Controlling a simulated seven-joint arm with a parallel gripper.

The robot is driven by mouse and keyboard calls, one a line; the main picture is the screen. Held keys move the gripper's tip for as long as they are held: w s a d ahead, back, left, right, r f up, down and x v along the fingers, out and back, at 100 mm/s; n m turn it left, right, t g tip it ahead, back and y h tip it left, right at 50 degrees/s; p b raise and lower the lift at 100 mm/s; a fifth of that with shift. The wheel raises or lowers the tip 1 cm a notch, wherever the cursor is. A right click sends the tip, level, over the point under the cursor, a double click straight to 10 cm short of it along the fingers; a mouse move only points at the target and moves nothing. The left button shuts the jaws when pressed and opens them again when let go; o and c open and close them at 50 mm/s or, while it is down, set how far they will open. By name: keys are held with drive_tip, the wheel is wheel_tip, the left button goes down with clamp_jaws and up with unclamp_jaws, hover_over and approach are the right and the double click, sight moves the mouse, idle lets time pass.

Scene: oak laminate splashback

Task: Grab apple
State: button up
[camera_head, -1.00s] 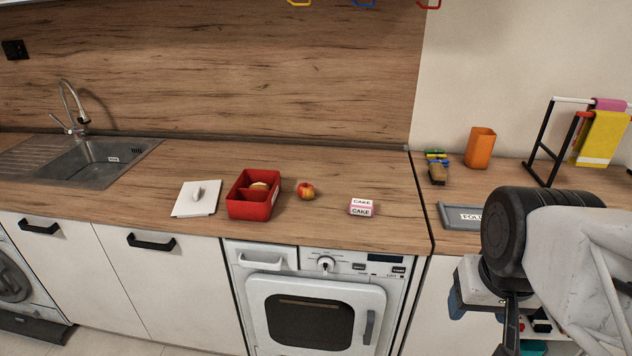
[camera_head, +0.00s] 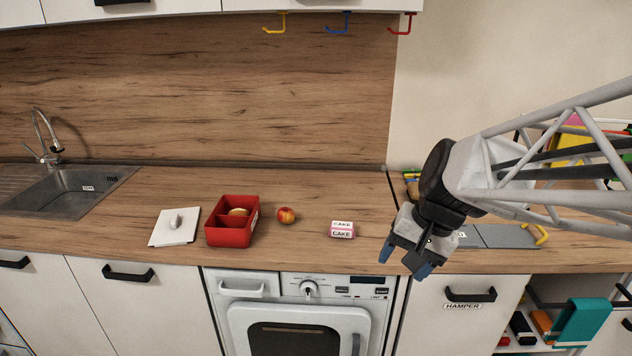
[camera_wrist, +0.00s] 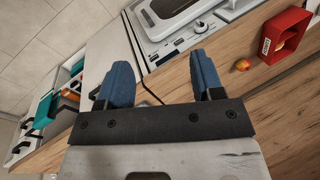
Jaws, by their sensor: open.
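The apple (camera_head: 286,215) is red and yellow and sits on the wooden counter, just right of the red box. It also shows in the wrist view (camera_wrist: 242,65), beyond the fingers and to the right. My gripper (camera_head: 405,264) is open and empty, with blue fingertips, at the right of the head view in front of the counter's edge. In the wrist view its two blue fingers (camera_wrist: 162,82) are spread apart with nothing between them. The gripper is well to the right of the apple, with the cake box (camera_head: 342,229) between them.
The red divided box (camera_head: 228,236) holds a tan item, left of the apple. A white lid (camera_head: 175,228) lies further left, near the sink (camera_head: 75,196). A grey folder-like tray (camera_head: 490,236) is behind my gripper. Colored hooks (camera_head: 340,25) hang above.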

drive_tip(key=w+a+f+m+y, duration=0.2)
drive_tip(key=w+a, duration=0.1)
drive_tip(key=w, duration=0.4)
drive_tip(key=w+a+f+m+g+y, duration=0.1)
drive_tip(key=w+a+y, duration=0.15)
drive_tip(key=w, duration=0.45)
drive_tip(key=w+a+f+m+y, duration=0.15)
drive_tip(key=w+a, duration=0.25)
drive_tip(key=w, duration=0.4)
drive_tip(key=m+t+y, duration=0.2)
drive_tip(key=m+y, duration=0.2)
drive_tip(key=m, duration=0.3)
approach(292, 213)
drive_tip(key=shift+s+d+r, duration=0.1)
drive_tip(key=shift+d+r, duration=0.1)
drive_tip(key=shift+d, duration=0.45)
drive_tip(key=shift+a, duration=0.15)
drive_tip(key=shift+x, duration=3.3)
drive_tip(key=shift+x, duration=2.5)
